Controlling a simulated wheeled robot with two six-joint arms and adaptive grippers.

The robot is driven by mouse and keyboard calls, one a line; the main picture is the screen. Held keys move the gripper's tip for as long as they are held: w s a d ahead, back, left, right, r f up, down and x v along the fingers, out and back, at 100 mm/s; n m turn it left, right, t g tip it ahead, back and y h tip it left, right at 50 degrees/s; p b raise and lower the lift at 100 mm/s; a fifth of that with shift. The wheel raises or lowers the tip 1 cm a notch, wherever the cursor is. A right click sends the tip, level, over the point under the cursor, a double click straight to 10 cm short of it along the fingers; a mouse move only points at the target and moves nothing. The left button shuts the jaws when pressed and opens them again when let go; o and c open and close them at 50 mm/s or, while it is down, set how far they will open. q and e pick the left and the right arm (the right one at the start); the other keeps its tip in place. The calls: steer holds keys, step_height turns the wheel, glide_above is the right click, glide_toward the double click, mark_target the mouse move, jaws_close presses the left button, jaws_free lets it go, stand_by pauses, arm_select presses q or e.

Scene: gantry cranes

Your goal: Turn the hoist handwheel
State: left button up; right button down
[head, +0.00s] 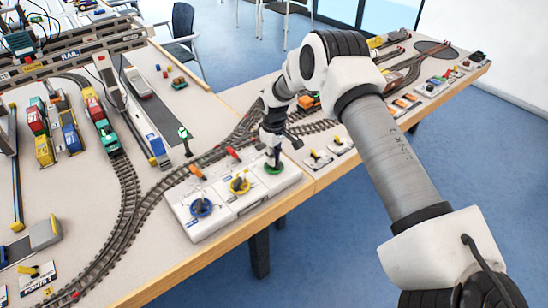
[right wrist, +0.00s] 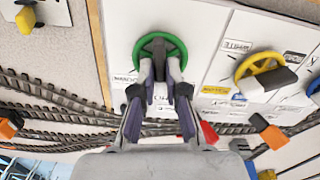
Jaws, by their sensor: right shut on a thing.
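A white control panel (head: 228,212) near the table's front edge carries a blue handwheel (head: 201,208), a yellow handwheel (head: 239,186) and a green handwheel (head: 274,169). I cannot read which one is labelled hoist. My right gripper (head: 273,157) points down over the green handwheel. In the right wrist view, its two fingers (right wrist: 160,78) are closed on the dark grip of the green handwheel (right wrist: 171,39), inside its rim. The fingers hide part of the wheel. The yellow handwheel (right wrist: 266,72) is beside it there, untouched. My left gripper is not in view.
Orange levers (head: 196,172) and red levers (head: 233,154) stand behind the wheels. A green signal post (head: 184,140) and curved rail tracks (head: 128,205) lie behind and left. Small switch boxes (head: 319,158) are on the adjoining table, right of the panel. Toy trains stand at the left.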

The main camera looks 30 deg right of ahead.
steer(key=n+b, duration=0.1)
steer(key=n, duration=0.2)
steer(key=shift+f+n, duration=0.1)
steer(key=shift+n, duration=0.2)
steer(key=n+b, duration=0.1)
steer(key=n, duration=0.3)
stand_by(0.3)
steer(key=c, duration=1.2)
jaws_free()
step_height(320, 180, up, 12)
